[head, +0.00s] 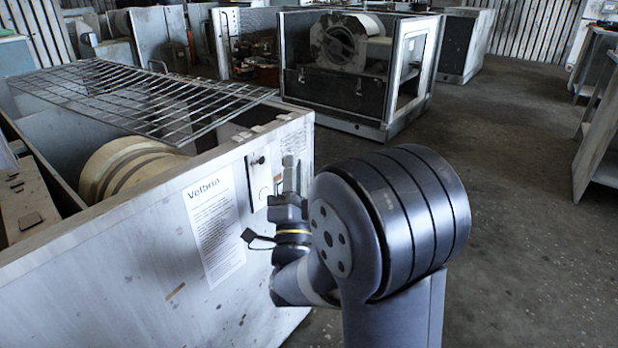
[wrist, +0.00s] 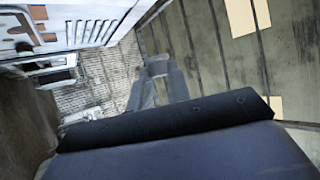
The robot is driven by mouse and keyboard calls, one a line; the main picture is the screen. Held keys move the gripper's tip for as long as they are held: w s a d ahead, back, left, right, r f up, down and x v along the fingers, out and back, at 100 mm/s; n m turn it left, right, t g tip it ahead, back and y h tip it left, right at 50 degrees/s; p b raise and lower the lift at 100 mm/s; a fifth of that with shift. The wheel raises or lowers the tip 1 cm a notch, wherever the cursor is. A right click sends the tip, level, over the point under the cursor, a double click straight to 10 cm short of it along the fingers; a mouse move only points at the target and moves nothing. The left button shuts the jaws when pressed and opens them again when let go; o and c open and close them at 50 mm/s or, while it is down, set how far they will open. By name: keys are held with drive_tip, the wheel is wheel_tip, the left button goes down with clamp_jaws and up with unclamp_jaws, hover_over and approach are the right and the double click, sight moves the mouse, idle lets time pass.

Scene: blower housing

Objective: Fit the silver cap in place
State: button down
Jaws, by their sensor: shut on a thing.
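My gripper (head: 288,207) is beside the right end of the white blower housing (head: 130,260) in the head view.
A wire grille (head: 150,98) lies across the housing's open top, over a cream drum (head: 125,165). A printed sheet (head: 214,225) is on the front panel. A second open housing (head: 360,70) stands behind. The floor (head: 530,200) on the right is clear.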

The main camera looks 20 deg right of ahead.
drive_tip(key=shift+w+a+f+b, duration=0.1)
drive_tip(key=shift+w+a+b, duration=0.5)
drive_tip(key=shift+w, duration=0.3)
drive_tip(key=shift+w+a+b, duration=0.55)
drive_tip(key=shift+w+a, duration=0.15)
drive_tip(key=shift+w, duration=0.25)
drive_tip(key=shift+w+a+f+b, duration=0.1)
drive_tip(key=shift+w+a+b, duration=0.5)
drive_tip(key=shift+w, duration=0.3)
drive_tip(key=shift+s, duration=0.1)
drive_tip(key=shift+w+a+f, duration=0.1)
drive_tip(key=shift+w+a, duration=0.05)
drive_tip(key=shift+w, duration=0.05)
drive_tip(key=shift+f, duration=0.1)
drive_tip(key=shift+f, duration=0.3)
drive_tip(key=shift+f, duration=0.1)
drive_tip(key=shift+f, duration=0.2)
